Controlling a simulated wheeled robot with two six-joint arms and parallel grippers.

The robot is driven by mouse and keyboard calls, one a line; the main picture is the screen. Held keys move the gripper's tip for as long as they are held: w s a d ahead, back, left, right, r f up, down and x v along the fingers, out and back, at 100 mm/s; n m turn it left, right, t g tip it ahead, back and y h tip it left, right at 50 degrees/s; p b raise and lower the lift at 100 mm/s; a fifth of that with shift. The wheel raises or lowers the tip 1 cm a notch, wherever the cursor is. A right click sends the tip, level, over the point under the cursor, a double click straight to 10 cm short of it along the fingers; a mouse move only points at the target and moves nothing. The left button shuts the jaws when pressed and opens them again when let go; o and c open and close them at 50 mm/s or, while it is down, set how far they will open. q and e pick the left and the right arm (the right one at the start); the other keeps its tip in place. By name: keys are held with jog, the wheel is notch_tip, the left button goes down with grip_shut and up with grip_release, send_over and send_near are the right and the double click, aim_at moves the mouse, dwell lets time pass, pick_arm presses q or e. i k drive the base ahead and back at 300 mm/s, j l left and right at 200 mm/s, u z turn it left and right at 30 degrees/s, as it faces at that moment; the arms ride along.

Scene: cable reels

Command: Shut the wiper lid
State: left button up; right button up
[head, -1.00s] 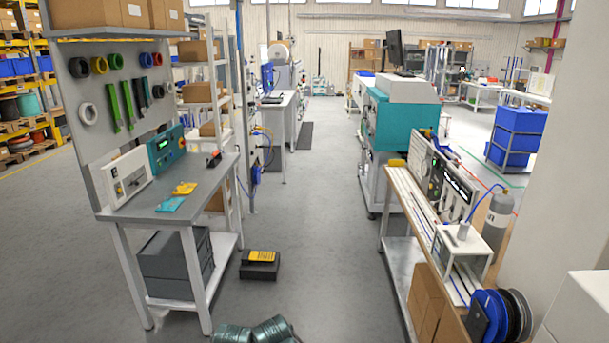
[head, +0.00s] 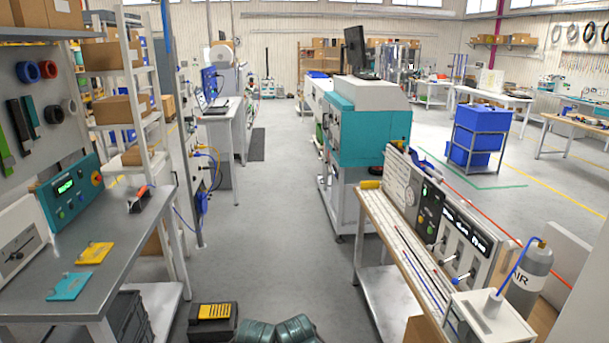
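Neither of my grippers shows in the head view. No part is clearly recognisable as the wiper lid. On the right-hand bench, a white box (head: 490,318) with an upright post on top stands at the near end. A blue hose (head: 514,264) runs between the post and a grey bottle marked AIR (head: 528,275). Thin dark and blue lines (head: 425,262) run lengthwise along the bench top towards the box. A panel (head: 440,215) with dials, switches and a dark display stands along the bench's right side. I cannot tell whether any lid there is open or shut.
A grey workbench (head: 115,250) with yellow and teal plates stands on the left. A black block with a yellow top (head: 212,322) lies on the floor near its leg. A teal and white machine (head: 368,135) stands beyond the right bench. The central aisle (head: 275,220) is clear.

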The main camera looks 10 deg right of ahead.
aim_at(414, 154)
jog(key=i+z, duration=0.2)
jog(key=i, duration=0.25)
jog(key=i+j+z, duration=0.2)
jog(key=i, duration=0.2)
jog(key=i+j+z, duration=0.2)
jog(key=i, duration=0.2)
jog(key=i+j+z, duration=0.2)
jog(key=i, duration=0.2)
jog(key=i+j+z, duration=0.7)
jog(key=i+j, duration=0.15)
jog(key=i+j+z, duration=0.15)
jog(key=j+z, duration=0.3)
jog(key=i+j+z, duration=0.15)
jog(key=j+z, duration=0.75)
jog(key=i+l, duration=0.05)
jog(key=l, duration=0.05)
